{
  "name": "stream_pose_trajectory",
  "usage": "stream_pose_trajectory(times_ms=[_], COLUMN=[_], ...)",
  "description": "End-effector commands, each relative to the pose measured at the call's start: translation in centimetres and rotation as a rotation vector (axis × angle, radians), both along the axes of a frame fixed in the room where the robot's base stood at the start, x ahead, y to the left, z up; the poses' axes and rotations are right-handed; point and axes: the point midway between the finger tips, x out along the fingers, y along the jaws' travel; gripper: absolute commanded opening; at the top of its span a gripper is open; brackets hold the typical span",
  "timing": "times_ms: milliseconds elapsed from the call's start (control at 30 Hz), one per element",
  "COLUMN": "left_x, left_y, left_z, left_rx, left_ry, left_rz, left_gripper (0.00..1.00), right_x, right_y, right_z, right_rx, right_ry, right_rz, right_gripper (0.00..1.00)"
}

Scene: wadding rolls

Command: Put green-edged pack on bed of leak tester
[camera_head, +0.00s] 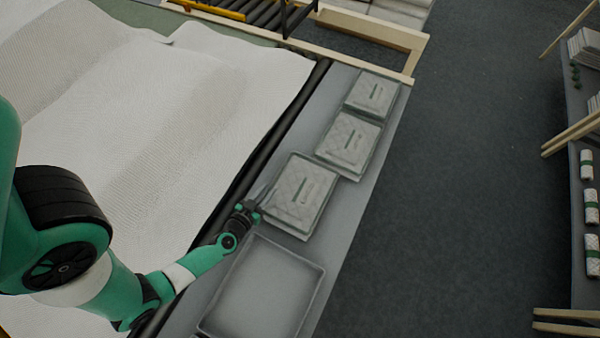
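Three pale, quilted, flat packs with green markings lie in a row on a grey bench: a near pack (300,196), a middle pack (350,142) and a far pack (372,95). I cannot tell from here which one is green-edged. A shallow grey square bed with a raised rim (318,284), which looks like the leak tester's, is empty nearest to me. My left gripper (256,205) is at the left edge of the near pack, beside the bed's far left corner. Whether its small dark fingers grip the pack is unclear. My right gripper is out of view.
A wide white sheet of wadding (130,110) covers the left, bordered by a dark roller (285,122). A wooden frame (408,60) stands at the back. Dark open floor (450,200) lies to the right, with a shelf of rolls (590,208) beyond.

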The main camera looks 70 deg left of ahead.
Motion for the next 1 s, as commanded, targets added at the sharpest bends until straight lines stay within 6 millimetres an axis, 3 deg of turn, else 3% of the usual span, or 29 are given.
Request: stream_pose_trajectory(times_ms=[233, 500, 767, 933, 1000], left_x=[0.7, 3.6, 3.9, 3.8, 3.8], left_y=[0.8, 3.6, 3.7, 3.7, 3.7], left_z=[-0.5, -1.8, -1.8, -1.8, -1.8], left_rx=[0.001, 0.000, 0.000, 0.000, 0.000], left_ry=[0.000, -0.001, 0.001, 0.001, 0.001], left_rz=[0.002, 0.001, -0.001, -0.001, -0.001], left_gripper=[0.30, 0.30, 0.30, 0.00, 0.00], right_x=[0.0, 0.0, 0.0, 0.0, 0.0], right_y=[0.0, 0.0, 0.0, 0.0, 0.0], right_z=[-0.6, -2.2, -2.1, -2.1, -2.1], right_rx=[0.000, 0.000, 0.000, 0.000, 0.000], right_ry=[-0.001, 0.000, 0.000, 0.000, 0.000], right_rz=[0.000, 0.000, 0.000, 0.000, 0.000], right_gripper=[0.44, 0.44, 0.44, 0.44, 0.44])
